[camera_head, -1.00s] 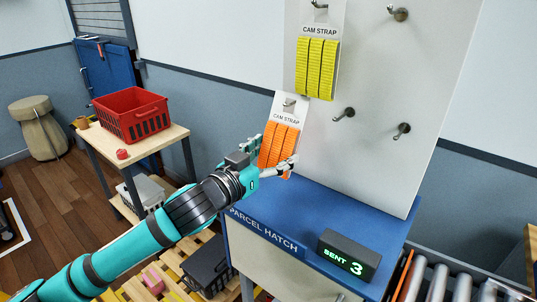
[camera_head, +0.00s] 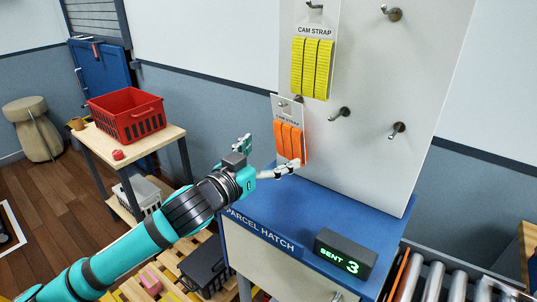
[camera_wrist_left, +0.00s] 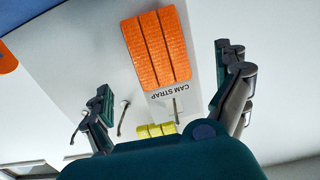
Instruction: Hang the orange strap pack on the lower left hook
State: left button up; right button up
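The orange strap pack (camera_head: 290,142), three orange straps on a white CAM STRAP card, hangs at the lower left hook (camera_head: 298,99) of the white panel, below the yellow pack. In the left wrist view the pack (camera_wrist_left: 156,48) appears upside down, with the hook (camera_wrist_left: 175,108) at its card's hole. My left gripper (camera_head: 265,156) is open, its fingers spread in front of and left of the pack's lower part, apparently clear of it. The right fingertip overlaps the pack's lower edge in the head view. My right gripper is not in view.
A yellow strap pack (camera_head: 312,68) hangs on the hook above. Bare hooks (camera_head: 340,113) (camera_head: 397,130) stick out to the right. The blue parcel hatch (camera_head: 320,208) with a counter box (camera_head: 346,254) juts out below. A red crate (camera_head: 127,114) stands on a table at left.

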pick_arm(q)
jog(key=v, duration=1.1)
jog(key=f+y, duration=0.1)
jog(key=f, duration=0.2)
jog(key=s+a+f+n+y, duration=0.1)
jog(key=f, duration=0.2)
jog(key=s+a+f+n+y, duration=0.1)
jog(key=f, duration=0.2)
jog(key=shift+s+a+g, duration=0.1)
jog(key=shift+a+g, duration=0.1)
jog(key=shift+g, duration=0.2)
jog(key=s+a+f+n+g+y, duration=0.2)
jog(key=s+a+f+g+y, duration=0.25)
jog(key=s+f, duration=0.75)
jog(key=s+a+f+n+g+y, duration=0.1)
jog(key=s+a+f+g+y, duration=0.35)
jog(key=s+f, duration=0.8)
notch_tip(320, 180, down, 26)
jog(key=a+g+h, duration=0.2)
jog(key=s+a+f+g, duration=0.1)
jog(key=s+a+f, duration=0.1)
jog(key=s+f, duration=1.4)
jog(key=shift+s+a+g, duration=0.3)
jog(key=shift+a, duration=0.1)
